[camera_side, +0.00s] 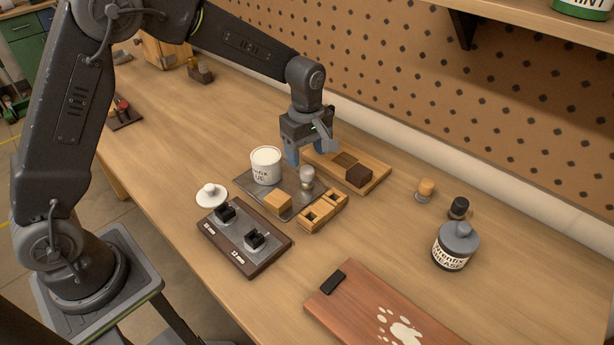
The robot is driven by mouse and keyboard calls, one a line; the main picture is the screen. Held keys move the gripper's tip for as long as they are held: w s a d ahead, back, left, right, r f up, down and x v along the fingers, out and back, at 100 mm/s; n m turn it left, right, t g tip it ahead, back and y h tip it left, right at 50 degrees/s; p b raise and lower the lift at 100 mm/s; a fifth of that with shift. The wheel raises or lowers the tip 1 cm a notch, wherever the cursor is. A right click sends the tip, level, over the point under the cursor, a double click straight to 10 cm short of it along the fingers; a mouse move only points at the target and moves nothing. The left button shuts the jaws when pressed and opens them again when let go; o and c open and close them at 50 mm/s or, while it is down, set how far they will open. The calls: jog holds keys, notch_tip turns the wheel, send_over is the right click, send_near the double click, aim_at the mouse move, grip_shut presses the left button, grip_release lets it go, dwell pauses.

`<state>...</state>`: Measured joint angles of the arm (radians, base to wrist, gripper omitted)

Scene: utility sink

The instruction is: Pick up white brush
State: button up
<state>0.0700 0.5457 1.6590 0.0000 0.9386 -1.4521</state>
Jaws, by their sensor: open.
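No item is plainly recognisable as a white brush. The closest match is a small stubby piece with a pale rounded top (307,174), upright on a grey metal plate (246,181), between a white glue jar (266,167) and a wooden board. My gripper (309,154) is open, pointing down just above and behind this piece, with its fingers apart. The gap between fingers and piece is hard to judge, and nothing shows in the jaws. A similar wood-topped piece (425,190) and a black-topped one (459,208) stand at the right.
A wooden block (278,202), slotted wooden holder (323,211), white lid (212,194) and dark two-socket fixture (246,262) are in front.

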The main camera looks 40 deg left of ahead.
aim_at(307, 169)
notch_tip(307, 169, down, 7)
jog(key=shift+w+f, duration=0.15)
jog(key=shift+f, duration=0.05)
dwell(0.3)
jog(key=c, duration=1)
jog(key=shift+r, duration=0.15)
jog(key=shift+r, duration=0.55)
notch_tip(307, 169, up, 3)
jog(key=s+a+r, duration=0.1)
jog(key=a+r, duration=0.1)
jog(key=a, duration=0.1)
jog(key=s+a+r, duration=0.1)
jog(key=a+r, duration=0.1)
jog(key=a, duration=0.2)
jog(key=s+a+r, duration=0.2)
jog(key=a, duration=0.2)
jog(key=shift+s+r, duration=0.1)
jog(key=shift+r, duration=0.25)
